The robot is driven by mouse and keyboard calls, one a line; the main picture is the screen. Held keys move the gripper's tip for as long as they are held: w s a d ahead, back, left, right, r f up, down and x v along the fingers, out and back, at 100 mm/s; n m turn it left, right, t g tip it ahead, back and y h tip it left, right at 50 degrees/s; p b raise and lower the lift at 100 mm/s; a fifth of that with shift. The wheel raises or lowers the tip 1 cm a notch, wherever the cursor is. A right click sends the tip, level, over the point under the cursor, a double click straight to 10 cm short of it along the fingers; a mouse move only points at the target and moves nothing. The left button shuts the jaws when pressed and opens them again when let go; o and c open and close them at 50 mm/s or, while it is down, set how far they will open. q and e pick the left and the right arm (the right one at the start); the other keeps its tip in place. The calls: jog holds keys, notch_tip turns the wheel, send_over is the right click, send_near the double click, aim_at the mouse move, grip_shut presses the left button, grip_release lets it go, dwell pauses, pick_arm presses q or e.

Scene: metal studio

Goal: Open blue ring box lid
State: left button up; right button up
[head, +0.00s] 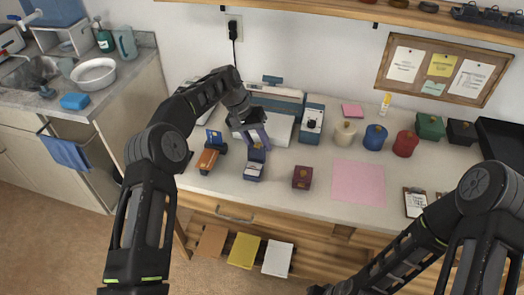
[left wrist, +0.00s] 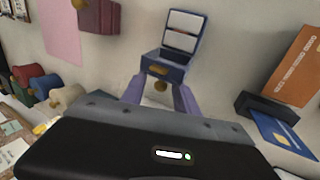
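The blue ring box (head: 257,155) stands on the table under my left gripper (head: 262,142). In the left wrist view the blue ring box (left wrist: 165,68) has its lid (left wrist: 185,33) swung up, with pale lining showing and a gold clasp on the side facing the camera. My left gripper (left wrist: 160,100) has its two fingers apart beside that clasp side, with nothing seen between them. Whether a finger touches the box I cannot tell. My right gripper (head: 322,289) is only partly in the head view at the bottom edge, and its fingers are unclear.
A dark red box (head: 302,177) stands right of the ring box, and a pink sheet (head: 358,182) lies further right. An orange card holder (head: 207,161) is on the left. Several coloured jars and a white-and-blue machine (head: 275,103) stand behind.

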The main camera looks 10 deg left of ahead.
pick_arm(q)
jog(key=v, duration=0.5)
jog(key=shift+p, duration=0.4)
pick_arm(e)
jog(key=shift+r, duration=0.3)
